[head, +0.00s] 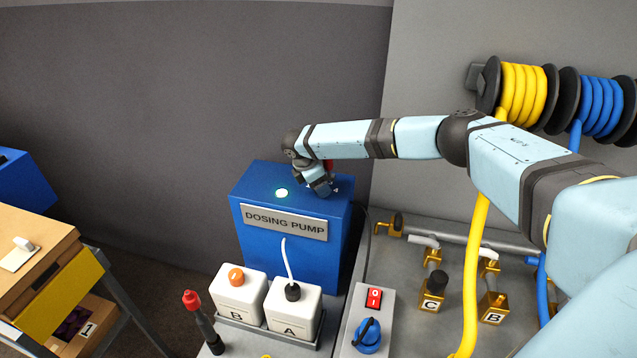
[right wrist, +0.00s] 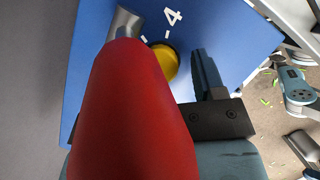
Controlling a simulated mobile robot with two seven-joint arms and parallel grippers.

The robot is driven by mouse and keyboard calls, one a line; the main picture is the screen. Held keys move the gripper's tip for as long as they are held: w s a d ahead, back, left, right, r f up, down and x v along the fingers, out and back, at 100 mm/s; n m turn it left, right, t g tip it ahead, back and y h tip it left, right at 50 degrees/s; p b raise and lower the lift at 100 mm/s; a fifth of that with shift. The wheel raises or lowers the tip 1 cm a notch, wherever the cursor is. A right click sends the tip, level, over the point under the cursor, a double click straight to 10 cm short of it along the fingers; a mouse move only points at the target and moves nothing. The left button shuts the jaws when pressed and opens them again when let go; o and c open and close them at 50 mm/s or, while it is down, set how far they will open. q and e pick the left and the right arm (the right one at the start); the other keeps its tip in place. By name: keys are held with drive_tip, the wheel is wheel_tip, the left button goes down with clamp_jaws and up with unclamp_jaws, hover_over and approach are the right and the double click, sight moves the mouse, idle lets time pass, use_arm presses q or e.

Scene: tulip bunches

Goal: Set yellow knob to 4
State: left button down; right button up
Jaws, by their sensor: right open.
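The dosing pump (head: 290,250) is a blue box in the head view. In the right wrist view, the yellow knob (right wrist: 163,63) sits on its blue top, partly hidden behind a large red shape. White tick marks and a white "4" label (right wrist: 173,17) lie beside the knob. My right gripper (head: 319,186) is open over the right part of the pump's top, and the knob is hidden in the head view. In the wrist view, one dark finger (right wrist: 206,76) shows to the right of the knob; the other is hidden. I cannot tell whether it touches the knob. My left gripper is out of view.
A red handle-like part (right wrist: 130,115) with a grey metal piece (right wrist: 124,22) stands close to my right gripper. A lit round button (head: 281,193) is on the pump's top. White bottles B (head: 238,296) and A (head: 293,310) stand in front. Pipes with brass valves (head: 433,290) lie right.

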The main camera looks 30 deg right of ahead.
drive_tip(key=c, duration=0.9)
drive_tip(key=shift+r+m+g+p, duration=0.15)
drive_tip(key=shift+m+g+p, duration=0.25)
drive_tip(key=shift+m+p, duration=0.5)
drive_tip(key=shift+w+m, duration=0.1)
drive_tip(key=shift+m, duration=0.6)
drive_tip(key=o, duration=0.9)
